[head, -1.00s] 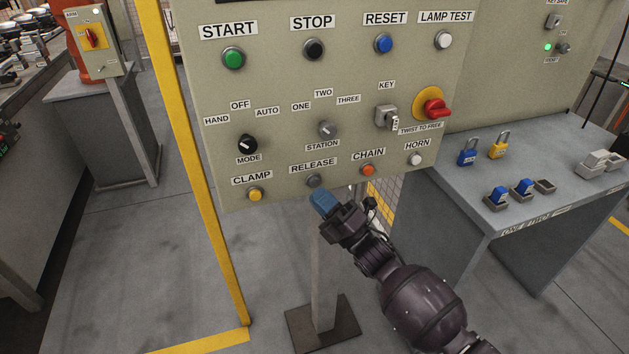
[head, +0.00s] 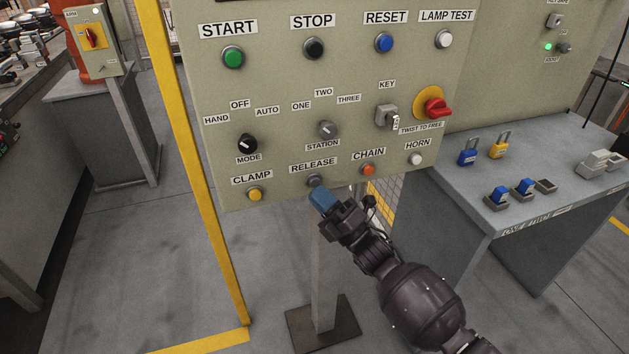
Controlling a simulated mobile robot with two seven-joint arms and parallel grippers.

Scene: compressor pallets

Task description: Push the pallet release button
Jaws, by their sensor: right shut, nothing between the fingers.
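The release button (head: 314,181) is a small dark grey button under the RELEASE label, on the lower edge of the beige control panel (head: 300,75). My right gripper (head: 318,194) has blue fingertips that are shut and empty. Its tips are just below the release button and very close to it. I cannot tell whether they touch it. My left gripper is not in view.
The yellow clamp button (head: 255,194) is to the left of the release button, and the orange chain button (head: 367,170) is to the right. A yellow post (head: 187,165) stands left of the panel. A grey table (head: 480,190) with padlocks is at the right.

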